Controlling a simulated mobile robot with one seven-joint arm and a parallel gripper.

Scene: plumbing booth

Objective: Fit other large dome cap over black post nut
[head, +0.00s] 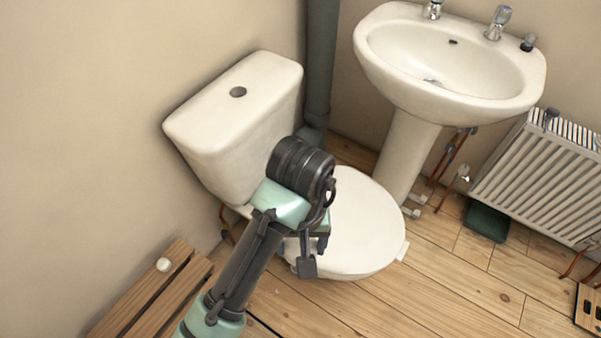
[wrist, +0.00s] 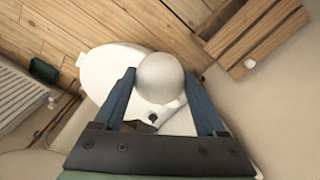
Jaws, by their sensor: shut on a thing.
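My gripper (wrist: 159,74) is shut on a white dome cap (wrist: 161,82), its blue fingers on either side of it in the wrist view. The cap's rounded side faces the camera. Behind it lies the toilet (wrist: 103,75), and a small dark thing (wrist: 153,119) shows just below the cap. I cannot tell whether that is the black post nut. In the head view my arm hangs over the toilet (head: 360,230), hiding the held cap and the seat's hinge area. A second small white cap (head: 163,264) sits on the slatted wooden bench.
The cistern (head: 240,120) stands behind the seat against the wall. A grey pipe (head: 321,60) rises beside it. The basin (head: 450,60) and radiator (head: 540,180) are at right. The bench (head: 150,300) is at lower left. The floor in front is mostly clear.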

